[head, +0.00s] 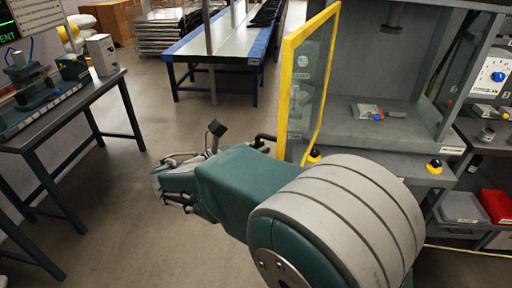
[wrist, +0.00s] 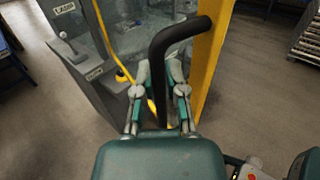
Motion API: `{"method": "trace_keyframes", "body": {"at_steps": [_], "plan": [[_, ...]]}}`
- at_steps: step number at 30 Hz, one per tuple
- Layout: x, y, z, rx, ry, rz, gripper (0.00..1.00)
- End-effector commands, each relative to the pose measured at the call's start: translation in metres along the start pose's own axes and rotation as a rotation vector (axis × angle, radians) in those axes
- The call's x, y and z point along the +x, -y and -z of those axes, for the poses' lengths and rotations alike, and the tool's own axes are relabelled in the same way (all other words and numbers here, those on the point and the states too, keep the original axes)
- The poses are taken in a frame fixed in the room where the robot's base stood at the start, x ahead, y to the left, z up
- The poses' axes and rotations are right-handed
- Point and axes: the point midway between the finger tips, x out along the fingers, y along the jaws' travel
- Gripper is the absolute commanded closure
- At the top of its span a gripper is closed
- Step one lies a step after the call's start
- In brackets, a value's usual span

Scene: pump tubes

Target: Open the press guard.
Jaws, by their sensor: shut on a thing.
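The press guard (head: 288,100) is a clear panel in a yellow frame. In the head view it stands swung out at the left side of the grey press (head: 390,155), and the press opening shows bare. The guard's yellow edge also shows in the wrist view (wrist: 207,60). Its black curved handle (wrist: 163,42) rises between my fingers. My gripper (wrist: 160,80) is shut on this handle, one finger on each side. In the head view my arm hides part of the guard's lower surroundings, and the grip itself is hard to make out.
Inside the press lies a small part with a blue spot (head: 377,116). A dark workbench (head: 70,108) stands at the left, and a blue-edged conveyor table (head: 215,50) at the back. A red bin (head: 495,205) is at the right. The floor between the benches is clear.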

Motion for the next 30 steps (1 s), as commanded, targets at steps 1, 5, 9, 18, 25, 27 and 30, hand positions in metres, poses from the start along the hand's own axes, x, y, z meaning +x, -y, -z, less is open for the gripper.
{"method": "trace_keyframes", "body": {"at_steps": [1,5,9,18,25,27,30], "plan": [[0.000,0.000,0.002,-0.003,-0.003,0.000,1.00],[-0.001,-0.001,0.002,-0.003,-0.002,0.000,1.00],[-0.002,-0.002,0.002,-0.004,-0.001,0.000,1.00],[-0.003,-0.003,0.001,-0.003,0.001,0.000,0.49],[-0.006,-0.003,0.001,-0.002,0.001,-0.002,0.49],[-0.013,-0.003,0.001,-0.002,0.001,-0.003,0.49],[-0.031,-0.003,0.002,-0.003,0.002,-0.005,0.49]]}}
